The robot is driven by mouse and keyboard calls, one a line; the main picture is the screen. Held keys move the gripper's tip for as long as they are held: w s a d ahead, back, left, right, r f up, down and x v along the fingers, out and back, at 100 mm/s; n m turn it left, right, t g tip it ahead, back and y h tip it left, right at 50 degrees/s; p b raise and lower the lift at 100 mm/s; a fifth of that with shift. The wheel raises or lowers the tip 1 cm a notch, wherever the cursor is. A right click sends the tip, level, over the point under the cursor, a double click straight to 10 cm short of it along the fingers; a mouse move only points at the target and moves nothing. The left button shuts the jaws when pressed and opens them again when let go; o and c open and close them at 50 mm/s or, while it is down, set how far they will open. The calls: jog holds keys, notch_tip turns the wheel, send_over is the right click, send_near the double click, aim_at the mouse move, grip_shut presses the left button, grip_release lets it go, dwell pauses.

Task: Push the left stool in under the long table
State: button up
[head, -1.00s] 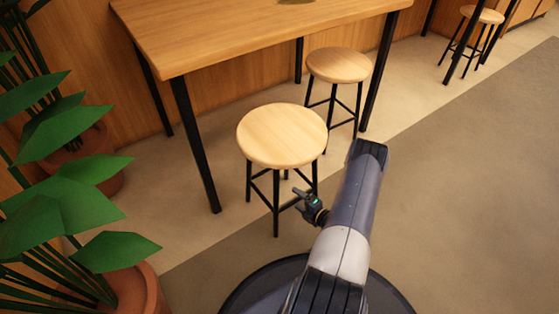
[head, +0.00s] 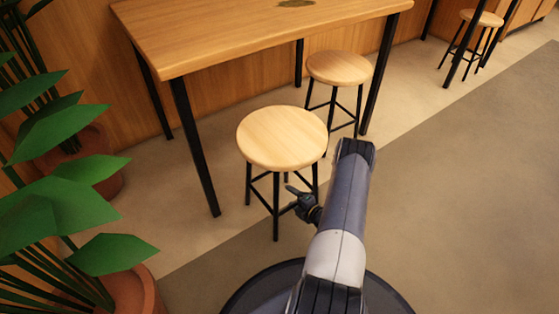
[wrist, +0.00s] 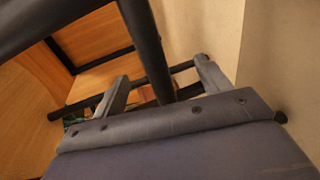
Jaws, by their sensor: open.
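The left stool (head: 282,138) has a round light-wood seat and black legs with rungs. It stands upright on the floor, out in front of the long table (head: 250,35), with its seat clear of the table's front edge. My gripper (head: 296,192) is low beside the stool's front right legs, below the seat. In the wrist view the gripper (wrist: 162,70) is open, its two grey fingers spread on either side of a black stool leg (wrist: 147,45). I cannot tell whether the fingers touch the leg. The gripper's far fingertip is hard to make out in the head view.
A second stool (head: 338,68) stands behind to the right, near the table's right front leg (head: 378,75). The table's left front leg (head: 195,145) stands left of the left stool. Potted plants (head: 130,285) fill the left side. The floor at right is clear.

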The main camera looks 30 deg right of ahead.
jog(key=shift+w+r+x, duration=0.35)
jog(key=shift+r+x, duration=1.1)
jog(key=shift+x, duration=4.55)
jog(key=shift+w+r+x, duration=0.35)
jog(key=shift+r+x, duration=1.1)
jog(key=shift+x, duration=4.6)
jog(key=p+v, duration=0.8)
jog(key=v, duration=0.4)
jog(key=shift+a, duration=0.15)
jog(key=b+x, duration=0.8)
jog(key=x, duration=0.4)
jog(key=shift+s, duration=0.1)
